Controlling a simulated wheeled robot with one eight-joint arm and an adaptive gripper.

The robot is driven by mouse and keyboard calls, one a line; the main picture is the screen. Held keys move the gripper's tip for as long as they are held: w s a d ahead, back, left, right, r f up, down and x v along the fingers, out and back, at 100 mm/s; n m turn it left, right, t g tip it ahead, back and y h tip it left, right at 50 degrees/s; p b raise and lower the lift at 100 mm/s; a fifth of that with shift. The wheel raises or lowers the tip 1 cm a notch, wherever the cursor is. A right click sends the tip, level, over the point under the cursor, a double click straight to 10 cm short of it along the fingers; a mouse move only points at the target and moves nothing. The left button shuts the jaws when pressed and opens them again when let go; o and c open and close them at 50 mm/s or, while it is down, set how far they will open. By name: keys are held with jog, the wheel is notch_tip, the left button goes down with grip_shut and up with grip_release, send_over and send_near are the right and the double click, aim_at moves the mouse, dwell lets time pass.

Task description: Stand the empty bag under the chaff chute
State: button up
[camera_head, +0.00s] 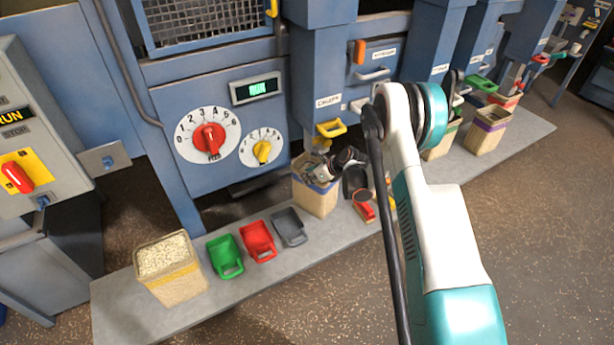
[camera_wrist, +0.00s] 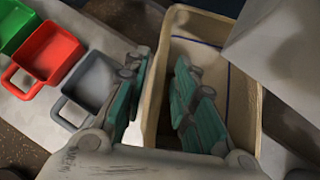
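An open tan bag with a blue band (camera_head: 316,197) stands on the grey ledge below a blue chute housing (camera_head: 318,72) with a yellow handle (camera_head: 331,129); the chute's small label is not clearly readable. In the wrist view the same bag (camera_wrist: 243,112) shows a blue line inside and looks empty where visible. My gripper (camera_head: 333,168) is at its mouth. In the wrist view my gripper (camera_wrist: 160,108) has teal fingers apart, one outside the left wall and one inside, with the wall between them. Part of the bag's inside is hidden.
A grain-filled bag (camera_head: 168,258) stands at the ledge's left end. Green (camera_head: 225,257), red (camera_head: 258,241) and grey (camera_head: 289,227) scoops lie between the bags. A red brush (camera_head: 363,204) lies to the right. A grey block (camera_wrist: 275,50) overhangs the bag's right side. More bags (camera_head: 488,130) stand farther right.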

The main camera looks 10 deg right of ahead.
jog(key=p+v, duration=0.1)
jog(key=v, duration=0.4)
jog(key=shift+s+d+r+p, duration=0.2)
jog(key=shift+r+p, duration=0.1)
jog(key=shift+p, duration=0.1)
